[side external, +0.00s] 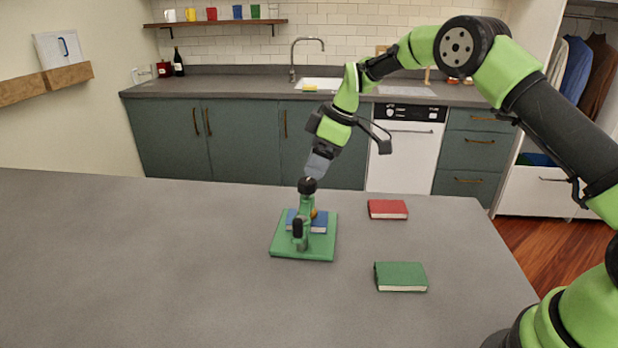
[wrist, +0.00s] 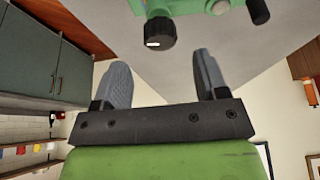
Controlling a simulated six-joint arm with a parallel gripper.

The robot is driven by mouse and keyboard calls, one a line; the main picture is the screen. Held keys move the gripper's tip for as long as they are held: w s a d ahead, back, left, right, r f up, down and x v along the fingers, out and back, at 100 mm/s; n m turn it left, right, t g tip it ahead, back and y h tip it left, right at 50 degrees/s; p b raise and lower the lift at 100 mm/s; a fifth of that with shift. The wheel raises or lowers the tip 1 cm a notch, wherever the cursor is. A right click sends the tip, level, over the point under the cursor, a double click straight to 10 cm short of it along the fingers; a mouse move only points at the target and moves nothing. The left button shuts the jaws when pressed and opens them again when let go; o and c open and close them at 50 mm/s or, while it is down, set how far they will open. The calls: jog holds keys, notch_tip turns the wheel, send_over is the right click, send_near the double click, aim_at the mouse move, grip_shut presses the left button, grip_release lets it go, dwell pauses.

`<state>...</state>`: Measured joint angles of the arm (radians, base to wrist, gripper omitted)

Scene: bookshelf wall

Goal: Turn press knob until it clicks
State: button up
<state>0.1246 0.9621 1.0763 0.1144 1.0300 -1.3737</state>
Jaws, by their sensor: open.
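The green press (side external: 281,245) stands on the grey counter, with a flat green base and an upright post. Its black knob (side external: 307,185) sits at the top. In the wrist view the knob (wrist: 160,32) has a white mark on its face and lies beyond the fingertips, roughly centred between them. My gripper (side external: 318,166) is tilted down just above the knob, and its grey fingers are apart and empty in the wrist view (wrist: 160,62). A small gap seems to separate fingers and knob. A blue book (side external: 319,224) lies on the press base, partly hidden by the post.
A red book (side external: 388,209) lies right of the press and a green book (side external: 401,277) lies nearer the front right. A black handle-like part (side external: 297,229) sticks out from the press front. The counter (side external: 130,260) is clear on the left.

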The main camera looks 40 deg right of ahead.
aim_at(307, 180)
jog(key=x, duration=0.5)
jog(key=shift+c, duration=0.3)
jog(key=c, duration=0.9)
